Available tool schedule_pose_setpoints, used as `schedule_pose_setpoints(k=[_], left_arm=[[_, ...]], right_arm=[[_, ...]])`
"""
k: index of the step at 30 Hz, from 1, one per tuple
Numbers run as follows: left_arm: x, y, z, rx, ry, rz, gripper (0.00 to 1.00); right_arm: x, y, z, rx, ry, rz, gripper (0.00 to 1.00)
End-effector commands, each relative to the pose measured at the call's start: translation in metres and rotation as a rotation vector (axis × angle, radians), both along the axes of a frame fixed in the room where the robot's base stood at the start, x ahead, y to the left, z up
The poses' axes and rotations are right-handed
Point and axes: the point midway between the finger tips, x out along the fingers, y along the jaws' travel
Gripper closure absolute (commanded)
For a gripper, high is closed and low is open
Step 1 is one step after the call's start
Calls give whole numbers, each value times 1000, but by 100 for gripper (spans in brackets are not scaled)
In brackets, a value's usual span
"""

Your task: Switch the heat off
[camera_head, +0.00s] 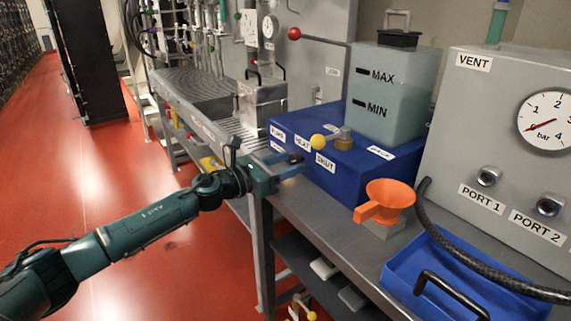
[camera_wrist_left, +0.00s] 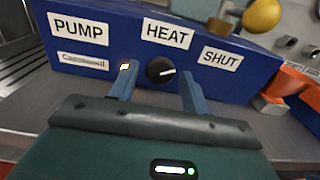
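The blue box (camera_head: 345,183) stands on the bench with PUMP, HEAT and SHUT labels on its front. In the left wrist view, a black round knob (camera_wrist_left: 160,70) with a white pointer mark sits below the HEAT label (camera_wrist_left: 167,34). The mark points to the right. A small lit indicator (camera_wrist_left: 125,66) is left of the knob. My left gripper (camera_head: 296,164) is open in front of the box; in the left wrist view its fingers (camera_wrist_left: 159,92) are on either side of the knob, apparently not closed on it. The knob is not discernible in the head view. My right gripper is not in view.
A yellow ball handle (camera_head: 318,141) projects above the box front, close to my left gripper. A translucent MAX/MIN tank (camera_head: 385,100) stands on the box. An orange funnel (camera_head: 390,196), a blue tray (camera_head: 395,275) and a black hose (camera_head: 455,250) lie to the right.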

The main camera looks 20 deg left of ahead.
Motion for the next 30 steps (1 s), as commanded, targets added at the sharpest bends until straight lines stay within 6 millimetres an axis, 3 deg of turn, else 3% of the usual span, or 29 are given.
schedule_pose_setpoints(k=[13,23,30], left_arm=[[0,0,0,-1,1,0,89],[0,0,1,-34,28,0,90],[-1,0,2,-147,117,0,90]], right_arm=[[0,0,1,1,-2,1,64],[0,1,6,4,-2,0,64],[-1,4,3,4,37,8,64]])
